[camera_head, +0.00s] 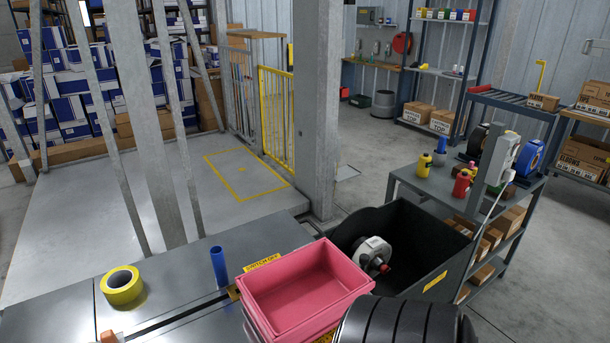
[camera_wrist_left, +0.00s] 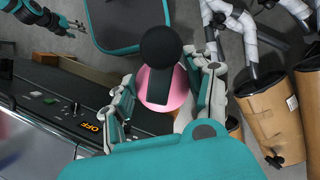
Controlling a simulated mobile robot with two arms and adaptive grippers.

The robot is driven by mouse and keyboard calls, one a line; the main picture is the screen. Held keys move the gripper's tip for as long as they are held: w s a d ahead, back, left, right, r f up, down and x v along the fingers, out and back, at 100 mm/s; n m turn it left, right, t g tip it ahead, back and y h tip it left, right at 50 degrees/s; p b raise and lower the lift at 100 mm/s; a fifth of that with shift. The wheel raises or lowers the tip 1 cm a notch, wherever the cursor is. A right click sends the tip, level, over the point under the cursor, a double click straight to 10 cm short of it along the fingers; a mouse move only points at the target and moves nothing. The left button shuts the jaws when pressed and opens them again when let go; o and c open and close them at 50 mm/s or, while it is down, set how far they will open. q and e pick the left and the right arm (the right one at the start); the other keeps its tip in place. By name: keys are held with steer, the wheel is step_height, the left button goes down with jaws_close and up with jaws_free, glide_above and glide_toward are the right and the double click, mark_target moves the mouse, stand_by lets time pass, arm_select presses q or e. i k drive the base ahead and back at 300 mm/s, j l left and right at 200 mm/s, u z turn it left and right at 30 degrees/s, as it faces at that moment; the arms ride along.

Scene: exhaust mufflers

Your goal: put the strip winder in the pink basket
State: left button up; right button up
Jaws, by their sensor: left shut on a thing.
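The pink basket (camera_head: 303,287) stands at the front of the head view, open and empty as far as I see. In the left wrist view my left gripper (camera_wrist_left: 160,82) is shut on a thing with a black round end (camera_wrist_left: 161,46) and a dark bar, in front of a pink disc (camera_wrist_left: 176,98). This is probably the strip winder; I cannot tell whether the disc belongs to it. My right gripper (camera_wrist_left: 74,26) shows small at the upper left of the wrist view, its jaw opening unclear. Neither gripper shows in the head view.
A black bin (camera_head: 440,243) beside the basket holds a white-grey reel (camera_head: 373,254). Yellow tape (camera_head: 122,286) and a blue cylinder (camera_head: 219,266) are on the grey bench left of the basket. A cart (camera_head: 420,187) with bottles stands at right. A post (camera_head: 316,110) rises behind.

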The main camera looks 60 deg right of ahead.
mark_target(322, 296)
steer(key=k+l, duration=0.15)
steer(key=l, duration=0.25)
steer(key=k+l, duration=0.15)
steer(key=l, duration=0.2)
steer(key=k+l, duration=0.15)
steer(key=l, duration=0.25)
steer(key=k+l, duration=0.15)
steer(key=l, duration=0.2)
steer(key=k+l+u, duration=0.1)
steer(key=l, duration=0.3)
steer(key=k, duration=0.05)
